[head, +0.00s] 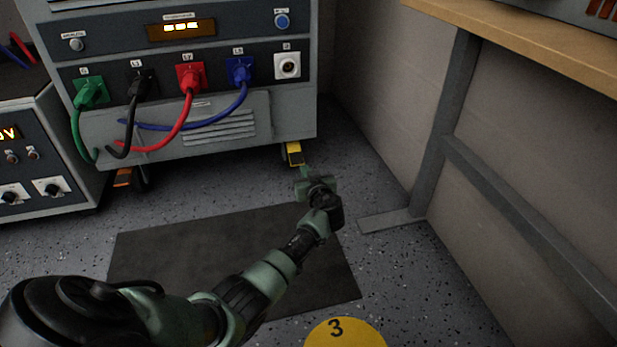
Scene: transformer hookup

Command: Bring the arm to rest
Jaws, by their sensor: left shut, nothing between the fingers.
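My left arm comes in from the lower left and reaches out over the dark floor mat. My left gripper (304,172) is at its far end, shut and empty, in front of the transformer cabinet's lower right corner. It appears apart from the cabinet (300,122). My right gripper is not in view.
Green, black, red and blue plugs (241,70) sit in the cabinet's sockets, with cables hanging; the rightmost socket (288,66) is empty. A yellow-marked caster (294,153) is near my gripper. A wooden bench (530,40) stands right. The dark mat (150,255) and yellow disc (345,335) are clear.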

